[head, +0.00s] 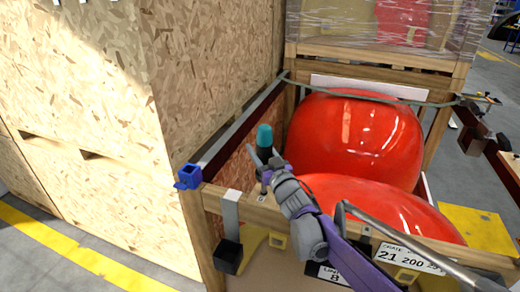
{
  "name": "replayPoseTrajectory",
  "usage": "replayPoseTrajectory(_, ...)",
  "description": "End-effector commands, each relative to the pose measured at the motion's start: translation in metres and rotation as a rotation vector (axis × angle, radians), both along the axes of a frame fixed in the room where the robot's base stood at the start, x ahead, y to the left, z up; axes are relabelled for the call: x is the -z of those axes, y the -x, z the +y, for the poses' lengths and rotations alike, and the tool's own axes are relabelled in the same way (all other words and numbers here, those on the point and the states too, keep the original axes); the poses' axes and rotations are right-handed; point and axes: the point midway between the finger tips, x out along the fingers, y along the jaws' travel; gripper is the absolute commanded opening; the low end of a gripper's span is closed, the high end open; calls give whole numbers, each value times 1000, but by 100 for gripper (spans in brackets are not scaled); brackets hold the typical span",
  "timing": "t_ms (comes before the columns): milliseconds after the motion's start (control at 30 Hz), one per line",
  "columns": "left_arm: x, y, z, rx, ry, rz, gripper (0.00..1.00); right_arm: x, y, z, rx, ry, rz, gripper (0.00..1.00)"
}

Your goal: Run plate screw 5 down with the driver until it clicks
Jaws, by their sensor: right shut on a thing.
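My right gripper (262,166) is at the front of the open crate, above its front wooden rail (250,210). It is shut on the driver (264,137), whose teal, rounded upper end stands roughly upright above the fingers. I cannot make out plate screw 5 or tell whether the driver touches a screw. My left gripper is not in view.
Two glossy red nosecones (352,140) fill the crate right of the gripper. A blue block (188,177) sits on the left corner post, and a black block (229,256) hangs in front. A tall chipboard crate (100,120) stands close left. Yellow floor lines run at lower left.

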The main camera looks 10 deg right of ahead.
Motion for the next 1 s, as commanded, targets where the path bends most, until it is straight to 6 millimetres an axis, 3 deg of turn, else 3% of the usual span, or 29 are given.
replayPoseTrajectory(733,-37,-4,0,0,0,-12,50,-50,0,0,-1,0,-2,0)
replayPoseTrajectory(1000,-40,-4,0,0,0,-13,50,-55,0,0,-1,0,-2,0)
